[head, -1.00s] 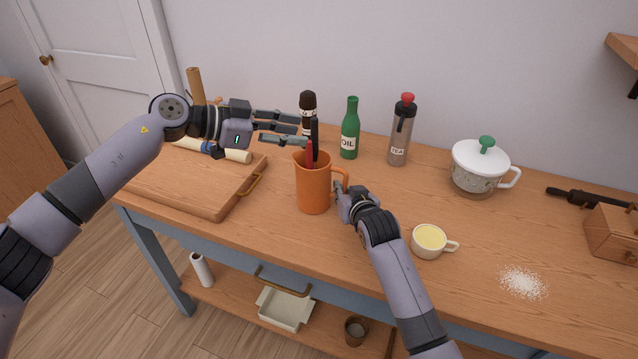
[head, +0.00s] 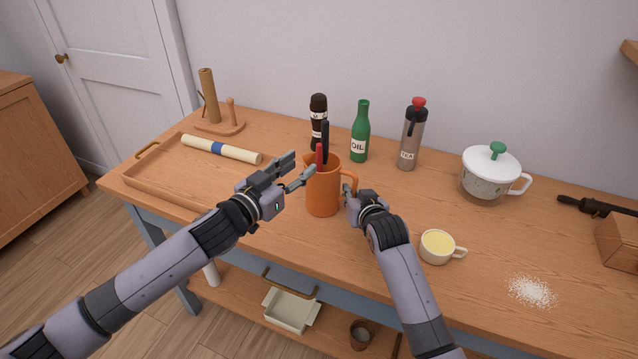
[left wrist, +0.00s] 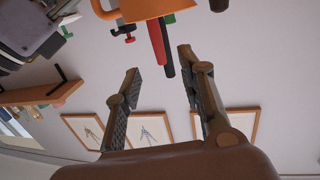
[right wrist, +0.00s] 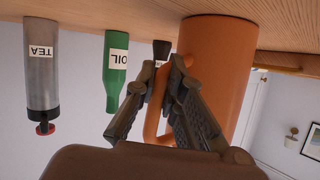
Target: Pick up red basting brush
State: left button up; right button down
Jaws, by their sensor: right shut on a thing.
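An orange jug (head: 323,190) stands upright on the wooden counter, and it also shows in the right wrist view (right wrist: 222,60). A red handle (head: 319,156), likely the basting brush, and a dark handle (head: 325,138) stick up out of it. The red handle shows in the left wrist view (left wrist: 157,38) beyond the fingertips. My left gripper (head: 303,168) is open and empty, just left of the jug near its rim. My right gripper (head: 348,193) is shut on the jug's handle (right wrist: 155,108). The lower ends of both utensils are hidden inside the jug.
Behind the jug stand a dark bottle (head: 317,118), a green oil bottle (head: 360,135) and a grey tea flask (head: 410,138). A cup (head: 437,247) sits right of my right arm. A wooden tray (head: 150,187) and a rolled sheet (head: 238,153) lie at left.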

aim_at(317, 154)
pick_arm(q)
jog(key=x, duration=0.8)
jog(key=shift+w+d+f, duration=0.25)
jog(key=shift+f, duration=0.05)
grip_shut()
